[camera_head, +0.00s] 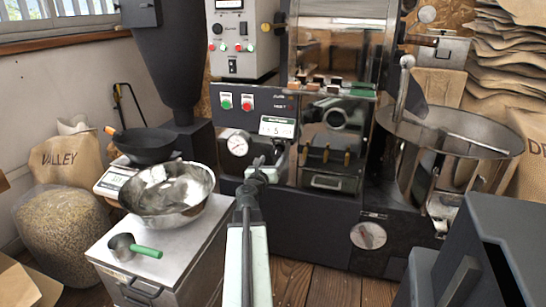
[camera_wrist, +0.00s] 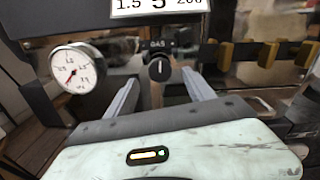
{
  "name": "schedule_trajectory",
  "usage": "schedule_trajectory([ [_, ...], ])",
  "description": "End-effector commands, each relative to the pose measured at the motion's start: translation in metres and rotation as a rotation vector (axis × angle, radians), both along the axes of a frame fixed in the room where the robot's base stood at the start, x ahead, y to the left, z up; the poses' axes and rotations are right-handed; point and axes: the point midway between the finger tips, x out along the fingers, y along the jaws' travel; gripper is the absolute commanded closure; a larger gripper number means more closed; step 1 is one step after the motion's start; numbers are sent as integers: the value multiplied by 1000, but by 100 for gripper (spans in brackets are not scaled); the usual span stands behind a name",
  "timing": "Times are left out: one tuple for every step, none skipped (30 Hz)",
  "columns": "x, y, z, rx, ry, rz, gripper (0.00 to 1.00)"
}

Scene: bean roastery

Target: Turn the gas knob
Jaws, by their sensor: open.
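The gas knob (camera_wrist: 159,71) is a small round black knob with a light, roughly upright mark, under a "GAS" label on the dark roaster front. It shows in the wrist view between and beyond the fingers. My gripper (camera_wrist: 161,79) is open, with one finger on each side of the knob in that view. I cannot tell whether the fingers reach it. In the head view my gripper (camera_head: 262,166) is in front of the roaster panel, below the number card (camera_head: 277,127). The knob is not clearly visible there.
A round pressure gauge (camera_wrist: 77,69) is left of the knob, and a row of brass-coloured pieces (camera_wrist: 267,54) is to its right. A steel bowl (camera_head: 168,188) and a green-handled scoop (camera_head: 133,246) are on the steel cabinet (camera_head: 190,245) to the left.

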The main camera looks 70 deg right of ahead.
Motion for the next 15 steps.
schedule_trajectory([
  [2,-14,0,0,0,-1,38],
  [2,-20,0,0,0,-1,38],
  [3,-27,0,0,0,0,38],
  [4,-33,0,0,0,1,38],
  [4,-38,0,0,0,1,38],
  [5,-44,0,0,0,2,38],
  [5,-47,0,0,0,2,38],
  [5,-50,0,0,0,2,38],
  [5,-51,0,0,0,2,38],
  [4,-52,0,0,0,2,38],
  [4,-52,0,0,0,2,38],
  [4,-52,0,0,0,2,38],
  [4,-51,0,0,0,2,38],
  [4,-51,0,1,0,3,38],
  [5,-51,0,1,0,3,38],
])
